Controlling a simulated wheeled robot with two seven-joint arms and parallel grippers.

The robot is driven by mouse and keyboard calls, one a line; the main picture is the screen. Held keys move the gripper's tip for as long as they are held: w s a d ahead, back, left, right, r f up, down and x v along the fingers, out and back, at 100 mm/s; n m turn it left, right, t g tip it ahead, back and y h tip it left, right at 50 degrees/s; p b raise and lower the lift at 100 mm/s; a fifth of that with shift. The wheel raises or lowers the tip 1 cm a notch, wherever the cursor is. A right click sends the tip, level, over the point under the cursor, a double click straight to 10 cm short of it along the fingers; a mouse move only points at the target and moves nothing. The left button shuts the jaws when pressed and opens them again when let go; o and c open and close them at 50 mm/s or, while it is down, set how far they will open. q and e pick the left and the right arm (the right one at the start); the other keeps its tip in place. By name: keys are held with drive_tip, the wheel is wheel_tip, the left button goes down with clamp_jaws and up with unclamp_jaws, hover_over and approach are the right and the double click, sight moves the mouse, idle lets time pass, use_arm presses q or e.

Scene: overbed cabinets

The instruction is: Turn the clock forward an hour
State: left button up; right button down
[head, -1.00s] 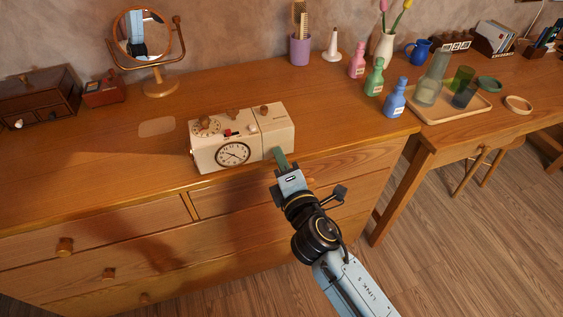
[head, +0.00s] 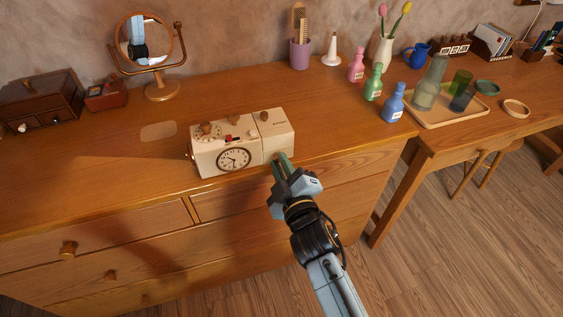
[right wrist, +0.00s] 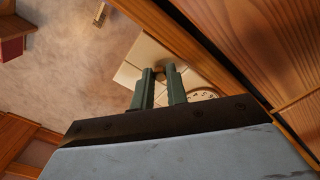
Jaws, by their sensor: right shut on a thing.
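A cream box-shaped clock (head: 213,160) stands upright near the front edge of the wooden dresser. The dial's edge (right wrist: 203,95) also shows beside the fingers in the right wrist view. My left gripper is not in view.
A round mirror (head: 146,42) and small wooden boxes stand behind left. Pink, green and blue bottles (head: 394,104) stand at the dresser's right end. A tray (head: 447,119) with cups lies on the desk beyond. The dresser top around the clock is mostly clear.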

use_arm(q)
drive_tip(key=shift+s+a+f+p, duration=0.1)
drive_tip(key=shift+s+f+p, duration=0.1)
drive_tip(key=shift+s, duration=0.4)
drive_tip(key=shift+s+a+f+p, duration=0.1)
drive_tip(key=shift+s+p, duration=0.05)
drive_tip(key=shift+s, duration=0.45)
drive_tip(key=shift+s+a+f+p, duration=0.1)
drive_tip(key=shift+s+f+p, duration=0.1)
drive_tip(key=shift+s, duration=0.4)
use_arm(e)
drive_tip(key=shift+m, duration=1.3)
drive_tip(key=c, duration=1.4)
unclamp_jaws()
